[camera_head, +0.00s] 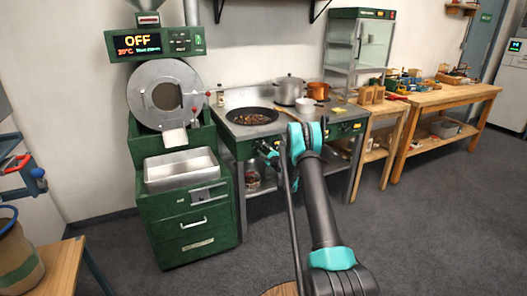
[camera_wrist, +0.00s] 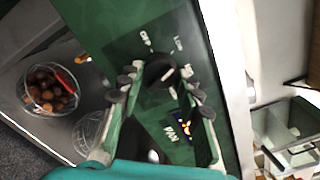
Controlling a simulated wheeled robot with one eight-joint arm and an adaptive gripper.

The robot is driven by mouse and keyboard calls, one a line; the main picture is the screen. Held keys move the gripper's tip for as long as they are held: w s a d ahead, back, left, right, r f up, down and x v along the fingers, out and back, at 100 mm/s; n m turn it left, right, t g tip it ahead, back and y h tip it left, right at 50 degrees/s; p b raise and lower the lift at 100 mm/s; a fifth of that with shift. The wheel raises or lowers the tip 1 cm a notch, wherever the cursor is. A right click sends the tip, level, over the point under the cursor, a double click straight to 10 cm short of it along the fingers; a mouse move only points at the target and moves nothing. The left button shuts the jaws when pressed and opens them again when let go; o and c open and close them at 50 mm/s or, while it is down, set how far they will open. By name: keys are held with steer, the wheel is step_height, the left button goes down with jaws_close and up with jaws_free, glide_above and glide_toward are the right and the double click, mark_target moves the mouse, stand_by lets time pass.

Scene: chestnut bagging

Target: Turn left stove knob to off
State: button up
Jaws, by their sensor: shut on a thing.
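The stove (camera_head: 237,146) stands at the middle of the head view, with a green front panel. The left stove knob (camera_wrist: 160,71) is dark and round in the wrist view, with a pale mark on it, and small white labels stand around it. My gripper (camera_head: 271,154) is at the left part of the panel in the head view. In the wrist view my gripper (camera_wrist: 162,88) has its dark fingertips on both sides of the knob, shut on it. The knob is hidden behind the gripper in the head view.
A dark pan (camera_head: 252,116) of chestnuts sits on the stove's left side. A steel pot (camera_head: 289,90) and a copper pot (camera_head: 318,90) stand at the back. A green roaster (camera_head: 190,228) is left of the stove.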

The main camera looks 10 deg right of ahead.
steer(key=n, duration=1.3)
steer(key=shift+r, duration=0.1)
steer(key=shift+n, duration=0.4)
steer(key=o, duration=1.2)
steer(key=shift+c, duration=0.2)
steer(key=v, duration=1.2)
